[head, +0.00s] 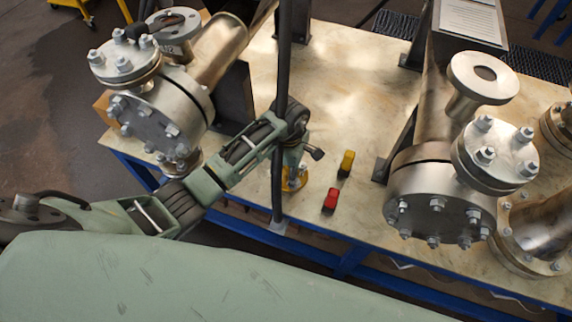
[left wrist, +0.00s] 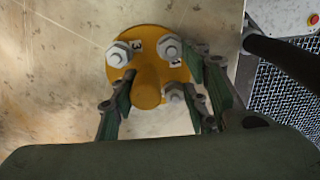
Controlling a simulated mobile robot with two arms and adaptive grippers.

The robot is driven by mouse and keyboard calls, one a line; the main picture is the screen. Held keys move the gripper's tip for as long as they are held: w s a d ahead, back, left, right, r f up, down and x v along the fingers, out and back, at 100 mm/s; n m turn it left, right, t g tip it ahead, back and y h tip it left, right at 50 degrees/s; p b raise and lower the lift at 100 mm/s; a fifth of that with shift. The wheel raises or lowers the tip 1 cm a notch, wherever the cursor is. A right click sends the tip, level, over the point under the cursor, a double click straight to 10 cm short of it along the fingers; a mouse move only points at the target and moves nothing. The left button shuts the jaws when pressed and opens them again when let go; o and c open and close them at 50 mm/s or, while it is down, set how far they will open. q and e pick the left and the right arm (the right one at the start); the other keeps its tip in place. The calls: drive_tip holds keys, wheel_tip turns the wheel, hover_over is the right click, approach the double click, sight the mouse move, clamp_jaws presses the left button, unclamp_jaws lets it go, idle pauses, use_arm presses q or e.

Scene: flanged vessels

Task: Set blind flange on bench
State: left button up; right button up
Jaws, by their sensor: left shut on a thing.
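The blind flange is a yellow-orange disc (left wrist: 148,42) with several bolts and a rounded knob at its middle. My left gripper (left wrist: 160,86) is shut on it, with one finger on each side of the knob. In the head view the flange (head: 291,185) is low over the wooden bench top (head: 335,110), near the front edge, partly hidden by my left gripper (head: 292,166). I cannot tell whether it touches the bench. My right gripper is not in view.
A red block (head: 331,199) and a yellow block (head: 347,162) are just right of the flange. A dark post (head: 283,80) stands close to my left gripper. Flanged vessels are at left (head: 155,115) and right (head: 440,200).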

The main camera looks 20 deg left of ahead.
use_arm(q)
drive_tip(key=shift+w+r, duration=0.1)
drive_tip(key=shift+r, duration=0.1)
drive_tip(key=shift+d+f, duration=0.1)
drive_tip(key=o, duration=0.9)
drive_tip(key=shift+s+f, duration=0.1)
drive_tip(key=shift+s, duration=0.1)
drive_tip(key=o, duration=0.4)
